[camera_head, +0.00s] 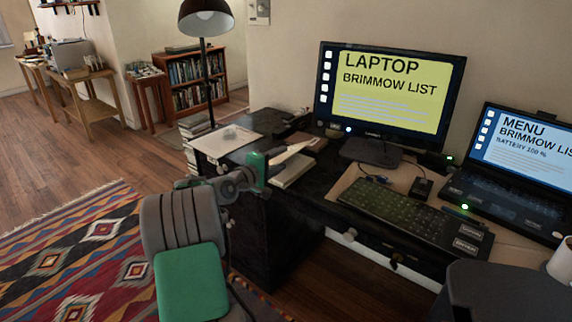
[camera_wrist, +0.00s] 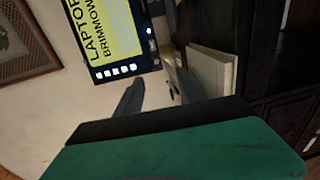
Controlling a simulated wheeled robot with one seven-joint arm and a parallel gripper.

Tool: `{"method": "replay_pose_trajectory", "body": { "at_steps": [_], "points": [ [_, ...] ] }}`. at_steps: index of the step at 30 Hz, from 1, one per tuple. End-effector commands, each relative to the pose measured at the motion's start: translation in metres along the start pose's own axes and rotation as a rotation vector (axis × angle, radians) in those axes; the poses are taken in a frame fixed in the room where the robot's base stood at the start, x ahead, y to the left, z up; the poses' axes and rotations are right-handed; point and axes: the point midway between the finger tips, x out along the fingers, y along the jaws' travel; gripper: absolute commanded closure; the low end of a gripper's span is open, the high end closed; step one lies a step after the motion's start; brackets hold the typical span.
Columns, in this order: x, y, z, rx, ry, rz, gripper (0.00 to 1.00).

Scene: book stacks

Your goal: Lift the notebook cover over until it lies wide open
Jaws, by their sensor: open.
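The notebook (camera_head: 291,172), a pale block with page edges showing, lies flat near the front edge of the dark desk in the head view. My gripper partly hides it there, and I cannot make out its cover clearly. In the wrist view the notebook (camera_wrist: 210,75) is a cream rectangle right of the fingers. My gripper (camera_head: 288,154) is open, close by the notebook and apparently above it. In the wrist view the gripper (camera_wrist: 155,90) shows two dark fingers apart with nothing between them. I cannot tell whether a finger touches the notebook.
A monitor (camera_head: 390,92) stands behind, with a keyboard (camera_head: 389,210) in front and an open laptop (camera_head: 515,170) at right. Papers (camera_head: 226,141) lie on the desk's left end, beside a floor lamp (camera_head: 205,70). Drawer knobs stick out from the desk front.

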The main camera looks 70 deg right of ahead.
Motion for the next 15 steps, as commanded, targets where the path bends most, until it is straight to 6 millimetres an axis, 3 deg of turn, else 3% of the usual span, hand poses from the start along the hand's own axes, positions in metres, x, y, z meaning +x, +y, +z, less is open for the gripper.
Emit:
{"method": "replay_pose_trajectory", "body": {
  "at_steps": [6, 15],
  "points": [
    [-0.002, 0.017, -0.009, 0.001, 0.001, 0.000, 0.55],
    [-0.002, 0.017, -0.009, 0.001, 0.000, 0.000, 0.55]
  ]
}}
